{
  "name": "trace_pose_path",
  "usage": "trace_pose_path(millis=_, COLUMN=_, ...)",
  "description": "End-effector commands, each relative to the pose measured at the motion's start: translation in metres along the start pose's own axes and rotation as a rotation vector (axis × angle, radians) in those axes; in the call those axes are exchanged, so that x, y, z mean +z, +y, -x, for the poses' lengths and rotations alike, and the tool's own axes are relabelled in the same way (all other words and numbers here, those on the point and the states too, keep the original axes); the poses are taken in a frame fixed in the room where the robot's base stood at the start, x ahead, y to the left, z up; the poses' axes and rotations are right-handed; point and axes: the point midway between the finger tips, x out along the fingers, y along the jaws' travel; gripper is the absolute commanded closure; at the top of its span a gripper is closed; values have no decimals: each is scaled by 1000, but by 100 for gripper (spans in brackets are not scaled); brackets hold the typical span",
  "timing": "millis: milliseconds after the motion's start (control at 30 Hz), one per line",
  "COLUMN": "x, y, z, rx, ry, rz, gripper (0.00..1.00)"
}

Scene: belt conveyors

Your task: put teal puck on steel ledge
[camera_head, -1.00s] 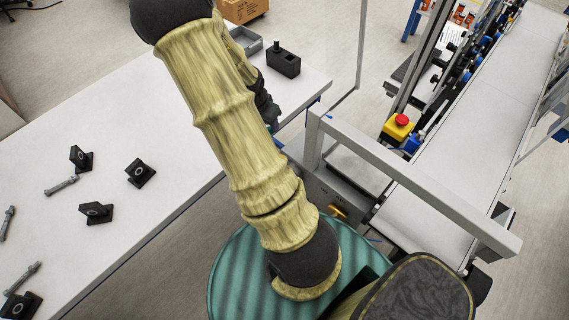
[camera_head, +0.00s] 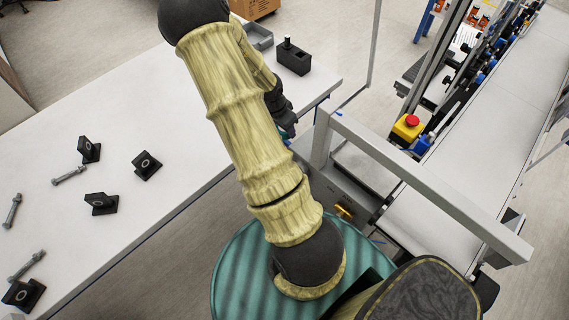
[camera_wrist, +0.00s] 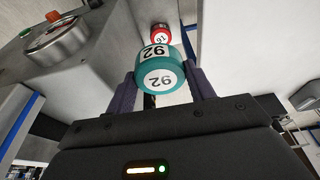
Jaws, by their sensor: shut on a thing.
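The teal puck (camera_wrist: 160,76), labelled 92, is between the two fingers of my gripper (camera_wrist: 163,80) in the wrist view. My gripper is shut on it. A smaller red puck (camera_wrist: 160,33), labelled 16, shows just beyond the teal one, on or over a pale grey surface (camera_wrist: 118,45). I cannot tell whether that surface is the steel ledge, or whether the teal puck touches it. In the head view my gripper (camera_head: 282,112) is partly hidden behind my arm, beside the table's right edge.
The white table (camera_head: 110,120) holds several black brackets and bolts, and a black block (camera_head: 294,58) near its far corner. A grey frame bar (camera_head: 430,190) crosses before the conveyor belt (camera_head: 490,110). A red emergency button (camera_head: 411,120) stands beside the belt. A round metal part (camera_wrist: 57,40) is left in the wrist view.

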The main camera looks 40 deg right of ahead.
Motion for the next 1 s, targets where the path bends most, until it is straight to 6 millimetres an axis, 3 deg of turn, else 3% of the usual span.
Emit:
trace_pose_path(millis=100, x=7, y=1, z=-29, rx=2, ry=-2, rz=-4, gripper=70)
trace_pose_path(millis=700, x=40, y=1, z=-147, rx=3, ry=-3, rz=-3, gripper=70)
trace_pose_path(millis=833, x=45, y=0, z=-166, rx=1, ry=-1, rz=-2, gripper=70)
trace_pose_path(millis=1000, x=47, y=-1, z=-172, rx=-1, ry=1, rz=1, gripper=70)
